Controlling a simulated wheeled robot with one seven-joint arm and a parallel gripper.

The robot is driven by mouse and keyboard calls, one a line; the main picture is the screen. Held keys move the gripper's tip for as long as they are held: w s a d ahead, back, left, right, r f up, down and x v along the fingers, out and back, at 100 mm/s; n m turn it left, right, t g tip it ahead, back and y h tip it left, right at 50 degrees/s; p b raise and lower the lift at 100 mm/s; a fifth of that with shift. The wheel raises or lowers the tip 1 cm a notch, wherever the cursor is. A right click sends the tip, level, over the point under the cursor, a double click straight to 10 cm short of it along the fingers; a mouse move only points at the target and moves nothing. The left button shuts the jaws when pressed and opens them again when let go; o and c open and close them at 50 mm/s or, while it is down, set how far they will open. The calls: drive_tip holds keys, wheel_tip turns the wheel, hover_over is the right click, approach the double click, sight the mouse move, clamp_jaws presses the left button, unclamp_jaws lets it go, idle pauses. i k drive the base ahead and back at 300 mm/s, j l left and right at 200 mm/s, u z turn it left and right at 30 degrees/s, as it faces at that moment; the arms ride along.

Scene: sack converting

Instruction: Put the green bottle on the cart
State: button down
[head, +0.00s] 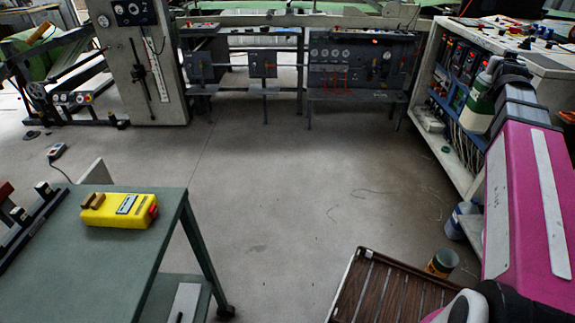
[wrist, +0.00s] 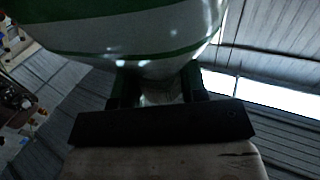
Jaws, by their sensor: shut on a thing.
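The green bottle (head: 481,103), green with a white band, is held up at the right of the head view, in front of the shelving unit. My gripper (head: 508,68) is shut on it, partly hidden by the bottle and my magenta arm. In the wrist view the bottle (wrist: 140,35) fills the top, and my gripper (wrist: 155,85) has its dark fingers on either side of its narrow part. A grey-green cart (head: 105,255) with a caster stands at the lower left, well apart from the bottle.
A yellow device (head: 120,210) lies on the cart top, with a dark rack (head: 30,228) at its left edge. A brown slatted tray (head: 385,295) and a small can (head: 441,262) are at the lower right. Machines line the back. The middle floor is clear.

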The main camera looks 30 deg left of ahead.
sight(78, 304)
drive_tip(key=k+l+u, duration=0.1)
drive_tip(key=u, duration=0.3)
drive_tip(key=k+u, duration=0.2)
drive_tip(key=u, duration=0.2)
drive_tip(key=k+u, duration=0.15)
drive_tip(key=u, duration=0.25)
drive_tip(key=k+j+u, duration=0.2)
drive_tip(key=k, duration=0.35)
drive_tip(key=k+j+u, duration=0.25)
drive_tip(key=k, duration=0.25)
